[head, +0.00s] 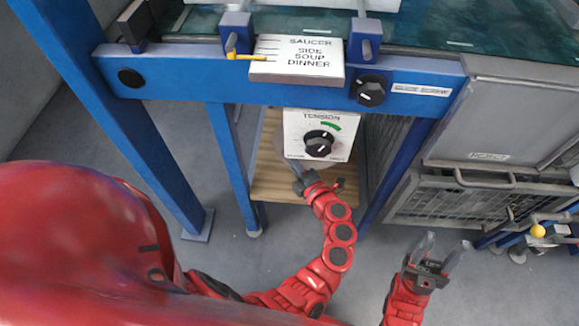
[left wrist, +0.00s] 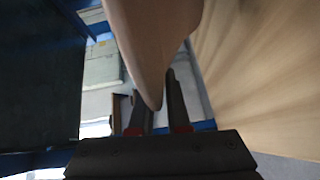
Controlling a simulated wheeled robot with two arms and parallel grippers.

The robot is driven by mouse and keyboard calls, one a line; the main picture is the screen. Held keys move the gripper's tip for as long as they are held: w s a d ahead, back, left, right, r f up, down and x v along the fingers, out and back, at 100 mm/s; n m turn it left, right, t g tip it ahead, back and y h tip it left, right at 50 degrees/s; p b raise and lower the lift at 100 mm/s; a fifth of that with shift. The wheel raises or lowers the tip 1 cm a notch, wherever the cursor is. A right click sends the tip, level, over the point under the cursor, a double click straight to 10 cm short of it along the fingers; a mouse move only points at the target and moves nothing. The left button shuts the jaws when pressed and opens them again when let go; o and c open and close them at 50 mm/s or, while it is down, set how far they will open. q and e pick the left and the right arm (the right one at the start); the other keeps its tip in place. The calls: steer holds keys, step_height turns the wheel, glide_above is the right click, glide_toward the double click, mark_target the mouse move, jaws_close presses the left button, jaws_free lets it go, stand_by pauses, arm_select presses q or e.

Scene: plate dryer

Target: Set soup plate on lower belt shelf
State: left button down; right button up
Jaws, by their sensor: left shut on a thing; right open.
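My left gripper (head: 299,178) is shut on the soup plate in the gap below the machine's blue front beam. In the left wrist view the plate (left wrist: 155,45) shows nearly edge-on as a pale pinkish shape, its lower edge between the two dark fingers. In the head view most of the plate is hidden behind the tension panel and the gripper. The lower shelf (head: 275,188) is a wooden board below the panel. Its wood grain (left wrist: 255,70) fills the right of the left wrist view, close beside the plate. I cannot tell whether they touch. My right gripper (head: 442,256) is open and empty.
The white tension panel (head: 334,134) with a black knob hangs just above the left gripper. Blue legs (head: 232,160) flank the shelf opening. A grey wire basket (head: 455,202) is at the right, near my right gripper. The grey floor in front is clear.

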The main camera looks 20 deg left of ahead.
arm_select(q)
steer(key=f+b, duration=0.2)
steer(key=f, duration=0.1)
steer(key=shift+w+f, duration=0.15)
steer(key=shift+w, duration=0.05)
steer(key=shift+a, duration=0.1)
steer(key=shift+f, duration=0.1)
steer(key=c, duration=0.9)
jaws_free()
steer(key=shift+s+d, duration=0.2)
steer(key=shift+d, duration=0.1)
steer(key=p+v, duration=0.2)
steer(key=v, duration=0.9)
steer(key=shift+s+d+p, duration=0.15)
steer(key=shift+p, duration=0.15)
